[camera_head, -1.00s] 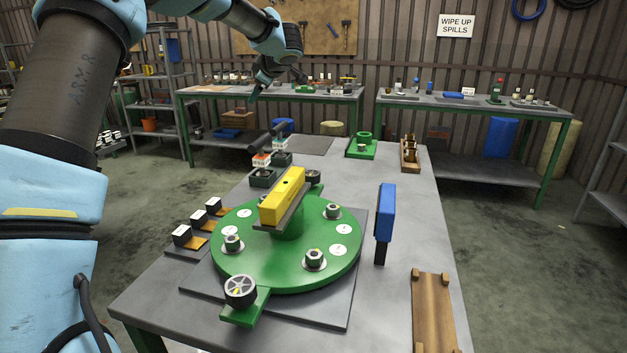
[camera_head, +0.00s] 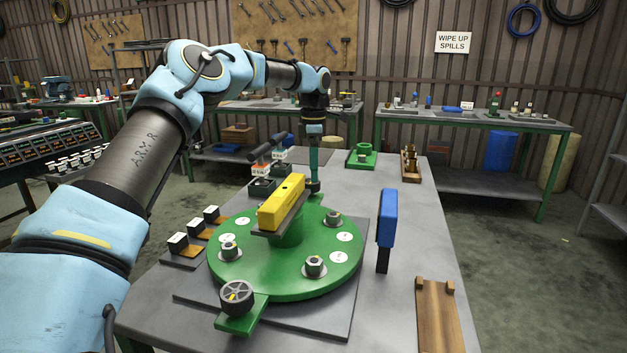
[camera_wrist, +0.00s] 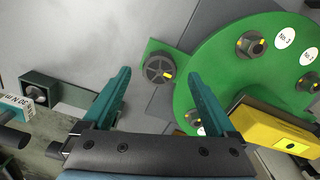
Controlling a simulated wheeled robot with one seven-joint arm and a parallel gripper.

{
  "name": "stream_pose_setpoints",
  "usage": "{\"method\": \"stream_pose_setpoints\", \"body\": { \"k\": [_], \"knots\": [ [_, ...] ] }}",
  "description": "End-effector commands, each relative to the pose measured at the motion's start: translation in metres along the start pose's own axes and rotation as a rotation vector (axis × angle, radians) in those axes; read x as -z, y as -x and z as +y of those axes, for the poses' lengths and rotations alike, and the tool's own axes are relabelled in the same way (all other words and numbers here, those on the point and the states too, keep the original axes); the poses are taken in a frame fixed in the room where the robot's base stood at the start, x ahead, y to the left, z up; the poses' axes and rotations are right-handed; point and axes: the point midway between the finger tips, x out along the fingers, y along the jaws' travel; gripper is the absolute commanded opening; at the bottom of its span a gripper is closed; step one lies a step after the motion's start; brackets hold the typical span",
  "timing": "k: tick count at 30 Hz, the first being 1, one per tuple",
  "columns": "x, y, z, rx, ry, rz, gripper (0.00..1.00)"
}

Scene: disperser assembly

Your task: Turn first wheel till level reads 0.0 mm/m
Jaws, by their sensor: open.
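A yellow level (camera_head: 281,203) lies on a bar over the centre of the round green disperser plate (camera_head: 330,280); its reading is not legible. A dark spoked handwheel (camera_head: 237,296) sits on the plate's near green tab.
Several hex nuts (camera_head: 315,266) stand on the plate. A blue upright device (camera_head: 387,217) stands to the right, a wooden rack (camera_head: 440,320) lies front right. Small blocks (camera_head: 179,243) stand left, dark fixtures (camera_head: 262,187) at the back left.

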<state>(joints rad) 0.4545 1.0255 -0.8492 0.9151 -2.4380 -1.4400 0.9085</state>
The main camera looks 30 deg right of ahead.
Motion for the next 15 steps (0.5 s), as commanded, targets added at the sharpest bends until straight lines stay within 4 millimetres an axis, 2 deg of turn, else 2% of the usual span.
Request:
{"method": "stream_pose_setpoints", "body": {
  "k": [6,15],
  "knots": [
    [0.0,-0.03,0.0,0.001,0.0,0.0,0.92],
    [0.0,-0.039,0.0,-0.001,0.001,-0.001,0.92]
  ]
}}
